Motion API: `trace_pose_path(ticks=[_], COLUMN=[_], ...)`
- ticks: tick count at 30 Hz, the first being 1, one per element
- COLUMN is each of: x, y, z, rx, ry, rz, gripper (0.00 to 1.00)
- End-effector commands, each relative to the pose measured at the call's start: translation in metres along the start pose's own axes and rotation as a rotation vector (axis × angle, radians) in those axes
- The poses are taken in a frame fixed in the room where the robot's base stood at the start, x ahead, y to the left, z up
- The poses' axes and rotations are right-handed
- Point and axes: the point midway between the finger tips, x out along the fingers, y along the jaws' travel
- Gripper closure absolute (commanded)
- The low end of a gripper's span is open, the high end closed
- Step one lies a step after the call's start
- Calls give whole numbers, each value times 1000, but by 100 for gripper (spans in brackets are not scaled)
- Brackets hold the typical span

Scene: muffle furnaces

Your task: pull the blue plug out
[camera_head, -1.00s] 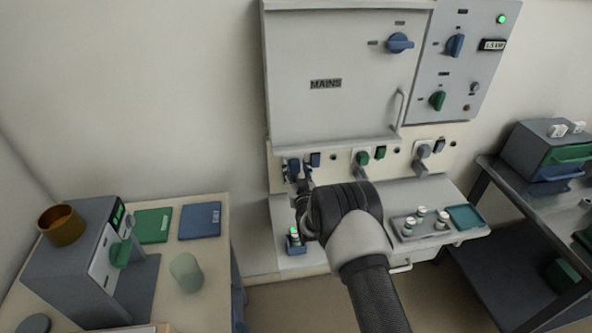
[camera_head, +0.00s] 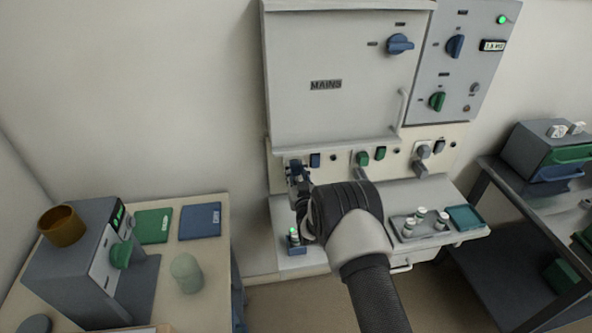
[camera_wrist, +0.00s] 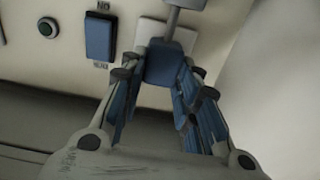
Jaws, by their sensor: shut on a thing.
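The blue plug (camera_wrist: 165,62) shows between my fingertips in the wrist view, in front of a white socket plate (camera_wrist: 181,35). My gripper (camera_wrist: 163,76) is shut on it, with one finger at each side. I cannot tell whether the plug is fully seated in its socket or partly out. In the head view the plug (camera_head: 294,167) is at the left end of the cream strip under the mains cabinet, and my gripper partly hides it.
A blue switch (camera_wrist: 100,36) is beside the plug. A green plug (camera_head: 362,158) and a grey plug (camera_head: 424,151) sit farther right along the strip. Below are a small lit blue device (camera_head: 293,240) and a grey tray with several jars (camera_head: 421,212).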

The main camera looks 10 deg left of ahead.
Motion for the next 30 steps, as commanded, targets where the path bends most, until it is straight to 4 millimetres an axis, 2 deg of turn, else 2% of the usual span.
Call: trace_pose_path(ticks=[3, 6, 15, 16, 24, 30], x=[-19, -28, -30, -30, -30, -29], y=[0, 0, 0, 0, 0, 0], z=[-1, 0, 2, 2, 1, 1], rx=[0, 0, 0, 0, 0, 0], ry=[-6, -5, -6, -6, -4, -3], rz=[0, 0, 0, 0, 0, 0], gripper=[100, 100, 100, 69, 51, 50])
